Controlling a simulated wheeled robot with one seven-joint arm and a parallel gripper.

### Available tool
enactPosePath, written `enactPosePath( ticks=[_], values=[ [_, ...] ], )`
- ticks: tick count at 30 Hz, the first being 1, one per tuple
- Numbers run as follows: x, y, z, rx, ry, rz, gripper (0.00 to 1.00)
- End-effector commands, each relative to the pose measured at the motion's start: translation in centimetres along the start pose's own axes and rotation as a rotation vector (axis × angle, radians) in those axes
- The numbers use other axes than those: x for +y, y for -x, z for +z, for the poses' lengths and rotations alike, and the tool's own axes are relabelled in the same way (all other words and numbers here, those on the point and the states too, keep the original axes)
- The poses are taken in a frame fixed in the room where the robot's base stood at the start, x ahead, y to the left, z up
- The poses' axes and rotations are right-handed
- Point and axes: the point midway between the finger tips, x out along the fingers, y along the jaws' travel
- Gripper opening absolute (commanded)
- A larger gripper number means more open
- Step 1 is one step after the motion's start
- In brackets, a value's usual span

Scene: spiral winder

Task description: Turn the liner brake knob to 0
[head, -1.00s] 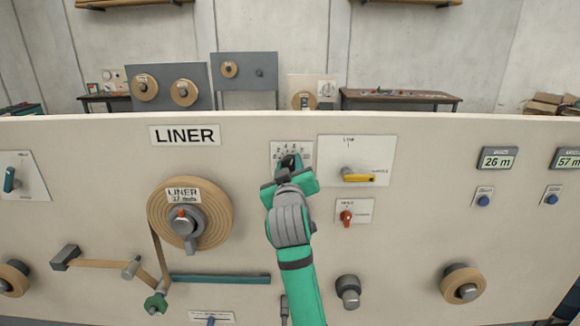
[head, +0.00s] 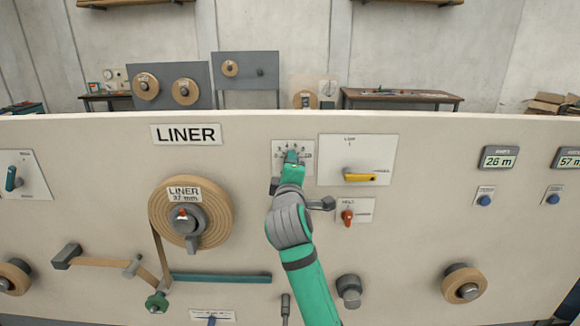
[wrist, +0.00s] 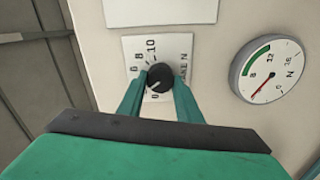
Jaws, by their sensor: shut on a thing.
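The liner brake knob (wrist: 159,78) is a small black round knob on a white scale plate (wrist: 131,48), to the right of the LINER sign. The plate also shows in the head view (head: 279,147), where my gripper hides the knob. My gripper (wrist: 159,82) is shut on the knob, one green finger on each side. A pale mark shows on the knob's lower left in the wrist view.
A yellow lever switch (head: 360,177) and a red switch (head: 347,217) are close to the right of my arm. The liner roll (head: 222,225) is to the left.

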Motion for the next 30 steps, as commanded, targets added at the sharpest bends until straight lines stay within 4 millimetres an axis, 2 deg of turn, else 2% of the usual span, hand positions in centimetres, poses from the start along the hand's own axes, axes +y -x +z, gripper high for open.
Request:
enactPosePath(
  ticks=[18, 30],
  values=[
    [-0.37, -0.01, 0.18, -0.002, 0.54, -0.004, 0.09],
    [-0.45, -0.01, 0.22, -0.001, 0.708, -0.005, 0.09]
  ],
)
